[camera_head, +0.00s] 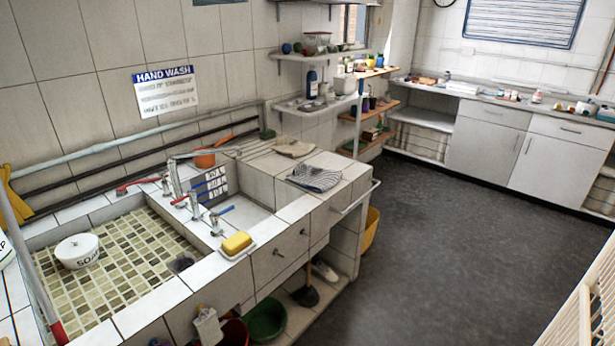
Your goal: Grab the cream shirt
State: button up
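A cream or beige cloth (295,148), which looks like the cream shirt, lies crumpled on the tiled counter (345,165) at the far end of the sink, against the wall side. A grey-and-white striped cloth (316,179) lies just in front of it, nearer the counter's front edge. The cream cloth is small in this view, so its folds and exact shape are hard to tell. My gripper is not in view.
Wall shelves (318,56) hang behind the cloths. A rail (361,196) runs along the counter's end. The dark floor (440,250) at right is clear.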

aim_at(293, 149)
jog(key=k, duration=1)
jog(key=z, duration=0.45)
jog(key=i, duration=4.1)
jog(key=z, duration=0.65)
